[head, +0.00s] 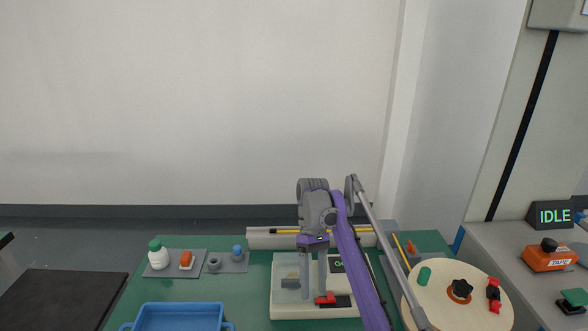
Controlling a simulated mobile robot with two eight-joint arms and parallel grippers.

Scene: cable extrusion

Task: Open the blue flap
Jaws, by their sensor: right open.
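A cream machine (345,312) sits on the green table. A pale, see-through blue-grey panel (284,268) stands on its left part; it looks like the blue flap, though its hinge and exact position are hard to make out. My right gripper (313,284) points down over the machine with its two fingers apart, just right of the panel. Whether a finger touches the panel cannot be told. A red lever (325,299) is close to the fingertips. My purple right arm hides part of the machine's right side. My left gripper is not in view.
A blue tray (180,318) is at the front left. A white bottle (158,258) and small parts lie on grey mats behind it.

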